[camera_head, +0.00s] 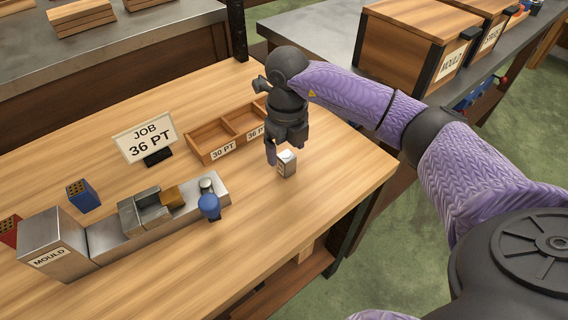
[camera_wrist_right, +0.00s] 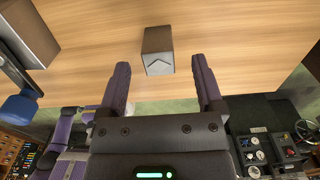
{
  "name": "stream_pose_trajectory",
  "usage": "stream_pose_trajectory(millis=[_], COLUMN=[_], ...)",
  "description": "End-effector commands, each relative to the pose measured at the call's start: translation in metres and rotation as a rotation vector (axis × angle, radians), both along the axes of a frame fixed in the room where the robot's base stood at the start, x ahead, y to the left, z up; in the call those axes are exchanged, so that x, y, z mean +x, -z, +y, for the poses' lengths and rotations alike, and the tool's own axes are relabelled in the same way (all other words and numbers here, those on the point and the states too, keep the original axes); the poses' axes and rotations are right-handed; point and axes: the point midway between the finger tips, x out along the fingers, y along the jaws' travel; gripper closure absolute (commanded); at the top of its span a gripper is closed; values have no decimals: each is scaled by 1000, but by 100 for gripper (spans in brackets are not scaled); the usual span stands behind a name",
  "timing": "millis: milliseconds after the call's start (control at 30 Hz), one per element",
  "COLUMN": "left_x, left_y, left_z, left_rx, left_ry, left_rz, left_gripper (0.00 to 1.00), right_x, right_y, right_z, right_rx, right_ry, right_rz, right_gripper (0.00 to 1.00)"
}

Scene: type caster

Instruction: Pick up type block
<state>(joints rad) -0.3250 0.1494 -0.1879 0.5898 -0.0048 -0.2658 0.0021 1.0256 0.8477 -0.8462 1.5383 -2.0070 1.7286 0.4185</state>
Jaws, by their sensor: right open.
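The type block (camera_head: 287,163) is a small grey metal block standing upright on the wooden table, in front of the tray. In the right wrist view the block (camera_wrist_right: 158,42) shows between and just beyond the fingertips, with a notch mark on its near face. My right gripper (camera_head: 280,156) points down right beside the block. In the wrist view the gripper (camera_wrist_right: 160,66) is open, with a finger on each side and gaps to the block. In the head view one finger shows clearly; the other is hard to make out. My left gripper is in neither view.
A wooden tray (camera_head: 211,155) with "30 PT" and "36 PT" compartments is behind the block. A "JOB 36 PT" sign (camera_head: 146,138) stands left of it. The metal mould caster (camera_head: 106,240) with a blue knob (camera_head: 209,206) is at left. The table's right front is clear.

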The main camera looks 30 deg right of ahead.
Motion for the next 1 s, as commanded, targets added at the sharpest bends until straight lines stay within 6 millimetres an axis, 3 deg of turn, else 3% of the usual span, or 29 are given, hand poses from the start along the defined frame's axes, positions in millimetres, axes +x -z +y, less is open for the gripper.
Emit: stream_pose_trajectory(millis=[33,133,367,767,1000], left_x=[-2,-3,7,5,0], left_y=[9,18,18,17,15], left_z=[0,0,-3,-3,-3], left_rx=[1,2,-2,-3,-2], left_ry=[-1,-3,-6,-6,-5], left_rz=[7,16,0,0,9], left_gripper=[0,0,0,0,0], right_x=[-2,-3,-2,-2,-2], right_y=[16,35,35,34,32], right_z=[1,1,1,1,1], right_rx=[0,1,0,1,1], right_ry=[-1,0,0,0,0], right_rz=[6,6,0,0,-2], right_gripper=[15,15,17,100,100])
